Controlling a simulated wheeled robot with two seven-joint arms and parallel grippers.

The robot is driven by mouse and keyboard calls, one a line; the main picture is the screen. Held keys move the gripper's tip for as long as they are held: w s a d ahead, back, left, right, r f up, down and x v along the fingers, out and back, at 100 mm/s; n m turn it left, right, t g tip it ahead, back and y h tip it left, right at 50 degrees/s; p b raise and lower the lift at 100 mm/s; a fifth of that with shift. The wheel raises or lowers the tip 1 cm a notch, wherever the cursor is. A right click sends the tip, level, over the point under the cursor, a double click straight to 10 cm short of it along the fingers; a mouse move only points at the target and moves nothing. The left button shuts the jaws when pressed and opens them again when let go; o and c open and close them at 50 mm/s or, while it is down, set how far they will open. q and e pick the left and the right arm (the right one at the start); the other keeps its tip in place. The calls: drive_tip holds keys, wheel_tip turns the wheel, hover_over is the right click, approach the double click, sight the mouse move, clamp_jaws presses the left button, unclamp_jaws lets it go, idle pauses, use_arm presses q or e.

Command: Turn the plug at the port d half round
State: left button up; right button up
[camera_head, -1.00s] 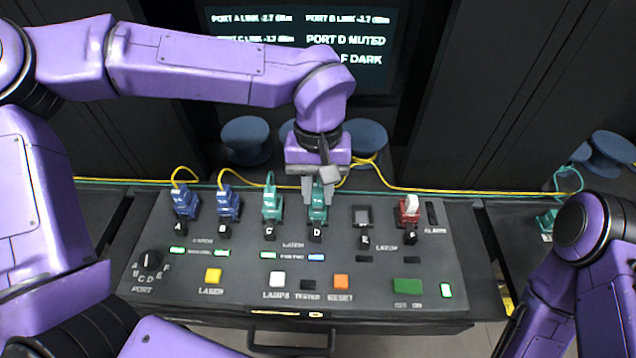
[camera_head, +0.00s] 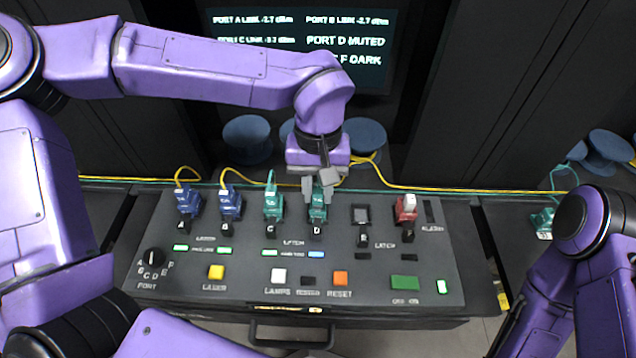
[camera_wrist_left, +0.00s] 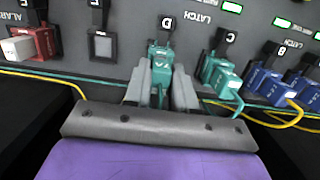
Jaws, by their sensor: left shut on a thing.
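The green plug at port D (camera_head: 317,207) sits in its port on the sloped dark panel, with a black latch in front of it. My left gripper (camera_head: 317,190) comes down from above and is shut on this plug. In the left wrist view, the two grey fingers (camera_wrist_left: 163,85) lie on either side of the green plug body (camera_wrist_left: 160,62). The screen (camera_head: 345,40) reads "PORT D MUTED". My right arm (camera_head: 585,225) shows at the right edge, but its gripper is out of the picture.
Blue plugs (camera_head: 188,202) stand at ports A and B, a green plug (camera_head: 273,204) at C close beside my gripper, and a red one (camera_head: 406,209) at F. Port E (camera_head: 361,215) holds no cable plug. Yellow and green cables run behind the panel.

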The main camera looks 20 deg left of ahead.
use_arm(q)
drive_tip(key=shift+f, duration=0.6)
idle(0.3)
drive_tip(key=o, duration=1)
drive_tip(key=shift+r, duration=0.1)
drive_tip(key=r, duration=0.3)
drive_tip(key=w+r, duration=0.1)
drive_tip(key=r, duration=0.6)
drive_tip(key=shift+w+a+r, duration=0.15)
